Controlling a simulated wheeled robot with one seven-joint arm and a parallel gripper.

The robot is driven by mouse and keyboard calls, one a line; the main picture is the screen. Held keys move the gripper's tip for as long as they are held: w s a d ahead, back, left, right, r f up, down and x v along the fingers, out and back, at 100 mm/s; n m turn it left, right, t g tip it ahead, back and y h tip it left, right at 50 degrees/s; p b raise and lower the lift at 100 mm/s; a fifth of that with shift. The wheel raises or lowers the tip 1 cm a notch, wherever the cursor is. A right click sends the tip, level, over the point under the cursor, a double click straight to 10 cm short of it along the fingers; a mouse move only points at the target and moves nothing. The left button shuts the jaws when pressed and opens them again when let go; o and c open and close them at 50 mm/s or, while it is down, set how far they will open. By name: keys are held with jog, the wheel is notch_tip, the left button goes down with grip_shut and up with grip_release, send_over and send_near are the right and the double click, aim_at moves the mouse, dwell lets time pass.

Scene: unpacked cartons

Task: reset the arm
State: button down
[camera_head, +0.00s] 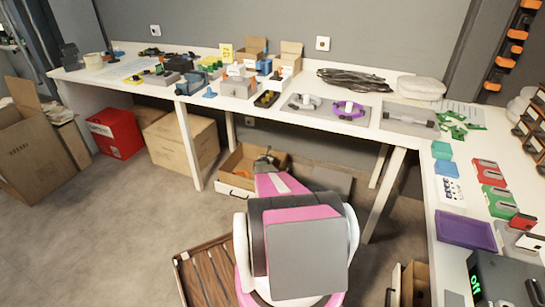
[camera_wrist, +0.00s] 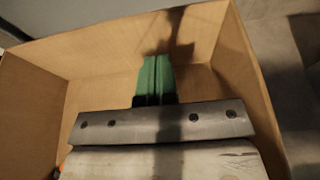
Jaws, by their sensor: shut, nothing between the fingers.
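My gripper (camera_wrist: 155,78) shows in the wrist view as two green fingertips pressed together, with nothing between them. It points into an open brown carton (camera_wrist: 105,45), whose walls stand around it on the far, left and right sides. In the head view, my pink, white and grey arm reaches forward from the bottom middle toward an open carton (camera_head: 237,189) on the floor under the long table. My gripper's fingers cannot be made out clearly there. The carton's floor is partly hidden by my gripper.
The long white table (camera_head: 345,126) with many small items stands above the carton, its legs close to my arm. A side table (camera_head: 455,190) stands at the right. A red box (camera_head: 117,133) and more cartons (camera_head: 182,143) are at the left.

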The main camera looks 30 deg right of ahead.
jog(key=s+a+r+n+y, duration=0.45)
jog(key=a+r+n, duration=0.35)
jog(key=a, duration=0.4)
jog(key=s+a+r+n+y, duration=0.3)
jog(key=s+a+r+n, duration=0.2)
jog(key=a+r+n, duration=0.55)
jog(key=s+a+r+n+y, duration=0.45)
jog(key=a+n, duration=0.25)
jog(key=a, duration=0.7)
jog(key=s+a+r+n+g, duration=0.3)
jog(key=s+n, duration=0.4)
jog(key=s, duration=0.4)
jog(key=s+a+r+n+g, duration=0.3)
jog(key=s+a+r+n, duration=0.3)
jog(key=s, duration=0.5)
jog(key=s+a+r+n+g, duration=0.3)
jog(key=s+r+n, duration=0.3)
jog(key=s, duration=0.5)
jog(key=shift+s+a+n+h, duration=0.2)
jog(key=shift+a+n+h, duration=0.1)
jog(key=shift+a+n, duration=0.45)
jog(key=shift+d+r, duration=0.1)
